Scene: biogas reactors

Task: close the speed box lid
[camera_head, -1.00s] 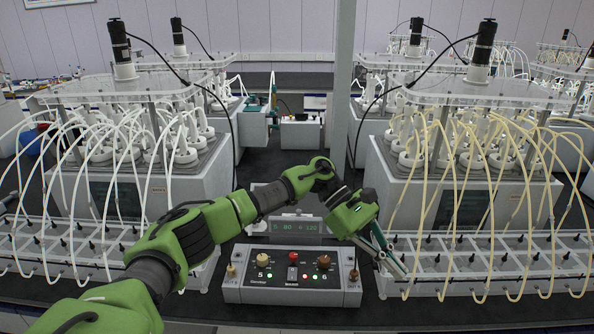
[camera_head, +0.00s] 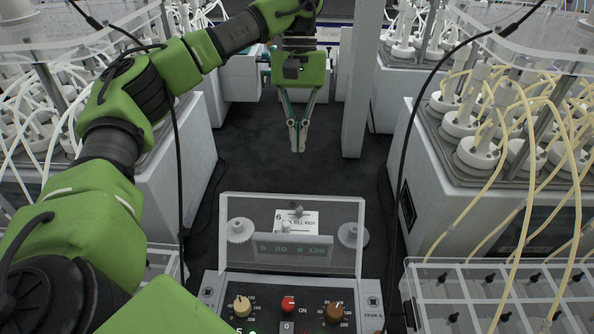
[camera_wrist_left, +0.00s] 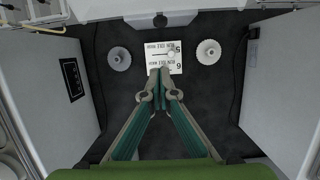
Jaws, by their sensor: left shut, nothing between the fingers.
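The speed box (camera_head: 290,300) stands at the bottom centre of the head view, with brown and cream knobs and a red button on its panel. Its clear lid (camera_head: 345,213) stands raised at the back edge of the box. A printed card, two white gear wheels and a green-digit display show in or through the lid. My left gripper (camera_head: 298,150) is shut and empty, pointing down beyond the lid and apart from it in the picture. In the left wrist view the closed fingertips (camera_wrist_left: 160,72) overlap the printed card (camera_wrist_left: 172,52). My right gripper is not in view.
Reactor units flank the box, with yellow hoses (camera_head: 515,110) at the right. A grey post (camera_head: 361,80) rises right of my left gripper. Black cables hang on both sides. The dark surface (camera_head: 250,165) between the units is largely clear.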

